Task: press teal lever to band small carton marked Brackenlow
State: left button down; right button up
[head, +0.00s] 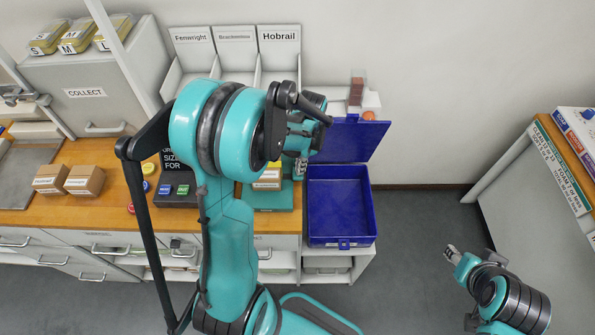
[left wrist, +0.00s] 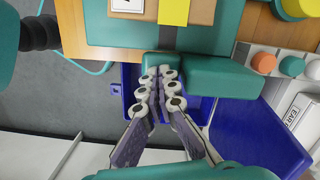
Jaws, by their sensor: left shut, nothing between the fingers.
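A small brown carton (head: 268,180) with a yellow band or strip sits on a teal machine base (head: 272,197), partly behind my left arm. In the left wrist view the carton (left wrist: 200,12) is at the top edge; its label is cut off, so I cannot read the name. A teal lever-like block (left wrist: 215,76) juts out beside the base. My left gripper (left wrist: 160,76) is shut and empty, its fingertips at the near end of this block; I cannot tell if they touch. My right gripper (head: 451,253) hangs over the floor, far from the bench; its opening is unclear.
An open blue box (head: 340,205) stands right of the machine, under my left fingers in the wrist view. White labelled bins (head: 235,50) stand behind.

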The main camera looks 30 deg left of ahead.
pick_arm(q)
jog(key=shift+f, duration=0.15)
jog(key=shift+w+d+r+p, duration=0.2)
jog(key=shift+w+d+r, duration=0.05)
jog(key=shift+w+d, duration=0.3)
jog(key=shift+w+d+r+p, duration=0.2)
jog(key=shift+w+d, duration=0.25)
jog(key=shift+w, duration=0.15)
jog(key=shift+r, duration=0.1)
notch_tip(320, 180, up, 12)
jog(key=shift+w+d, duration=0.4)
jog(key=shift+w, duration=0.05)
